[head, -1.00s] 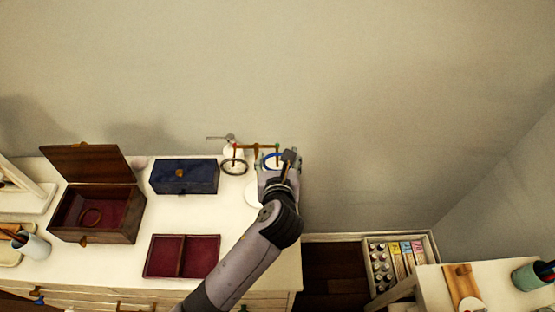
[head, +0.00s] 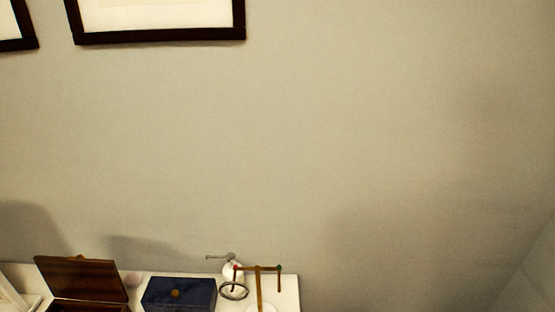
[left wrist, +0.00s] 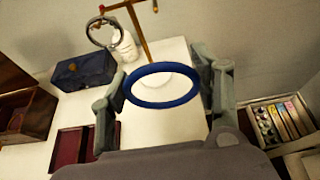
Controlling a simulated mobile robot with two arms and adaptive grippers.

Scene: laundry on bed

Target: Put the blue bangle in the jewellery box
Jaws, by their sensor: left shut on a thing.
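The blue bangle (left wrist: 163,104) is between the fingers of my left gripper (left wrist: 162,78) in the left wrist view, held across its width. The gripper is shut on it, above the white dresser top. The wooden jewellery box (head: 80,280) stands at the lower left of the head view with its lid up; its inside is cut off there. Part of it also shows at the left edge of the left wrist view (left wrist: 38,112). My left gripper is outside the head view. My right gripper is in neither view.
A brass T-shaped stand (head: 259,290) holds a grey bangle (head: 233,291) on its left arm, beside a white object. A closed dark blue box (head: 180,293) lies between stand and jewellery box. A red-lined tray (left wrist: 70,148) is in front. Framed pictures (head: 155,40) hang above.

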